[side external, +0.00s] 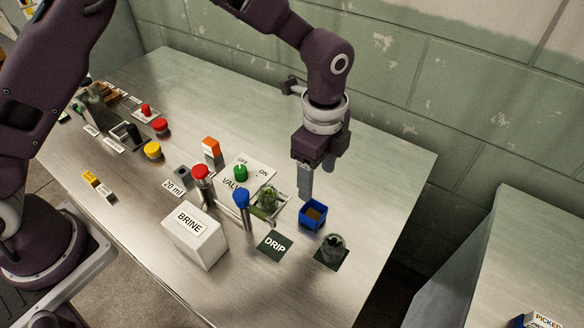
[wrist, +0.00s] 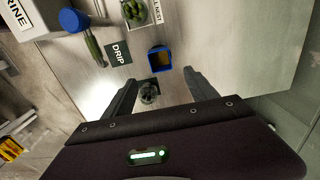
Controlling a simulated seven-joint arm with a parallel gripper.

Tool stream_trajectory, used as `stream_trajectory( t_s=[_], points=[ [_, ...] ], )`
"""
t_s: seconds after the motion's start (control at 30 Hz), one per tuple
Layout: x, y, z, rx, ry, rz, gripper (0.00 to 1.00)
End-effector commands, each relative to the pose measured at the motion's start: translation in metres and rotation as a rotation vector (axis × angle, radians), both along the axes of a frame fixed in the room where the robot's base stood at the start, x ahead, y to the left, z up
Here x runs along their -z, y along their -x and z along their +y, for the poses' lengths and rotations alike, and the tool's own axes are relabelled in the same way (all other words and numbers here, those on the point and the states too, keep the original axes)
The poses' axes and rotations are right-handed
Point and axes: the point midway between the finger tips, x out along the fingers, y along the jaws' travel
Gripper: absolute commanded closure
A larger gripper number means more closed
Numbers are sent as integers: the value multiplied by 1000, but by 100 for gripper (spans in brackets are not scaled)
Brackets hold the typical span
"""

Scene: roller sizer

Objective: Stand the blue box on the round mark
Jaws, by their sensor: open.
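The blue box (side external: 312,217) is small and open-topped, with something yellow-brown inside. It stands upright on the metal table beside the DRIP plate. In the wrist view the blue box (wrist: 160,59) lies just beyond my fingertips, roughly midway between them. My gripper (side external: 305,195) points down above the table, close to the box in the side view. The wrist view shows my gripper (wrist: 160,78) open, with its fingers apart and nothing held. I cannot make out a round mark in either view.
A glass jar (side external: 333,247) on a dark square stands near the box. A dark DRIP plate (side external: 273,244), a blue-topped post (side external: 242,198), a white BRINE box (side external: 196,238) and a valve panel (side external: 243,178) are to the left. The table's right end is clear.

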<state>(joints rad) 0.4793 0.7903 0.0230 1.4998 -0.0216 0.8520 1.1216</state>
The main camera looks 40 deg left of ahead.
Motion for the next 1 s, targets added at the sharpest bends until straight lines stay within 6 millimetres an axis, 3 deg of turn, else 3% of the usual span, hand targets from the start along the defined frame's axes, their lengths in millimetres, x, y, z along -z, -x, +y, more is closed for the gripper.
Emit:
stream_trajectory(
  t_s=[0.27,0.37,0.43,0.5,0.6,0.7,0.83,0.9,1.0],
  points=[
    [-8,0,3,-19,4,-7,34],
    [-50,3,25,-145,28,-47,34],
    [-96,16,53,-308,57,-91,34],
    [-139,40,86,-497,94,-138,34],
    [-188,88,130,-777,158,-209,34],
    [-212,146,166,-1060,232,-277,34],
    [-211,207,191,-1348,320,-345,34],
    [-205,227,197,-1449,355,-368,34],
    [-199,241,201,-1524,381,-384,34]
  ],
)
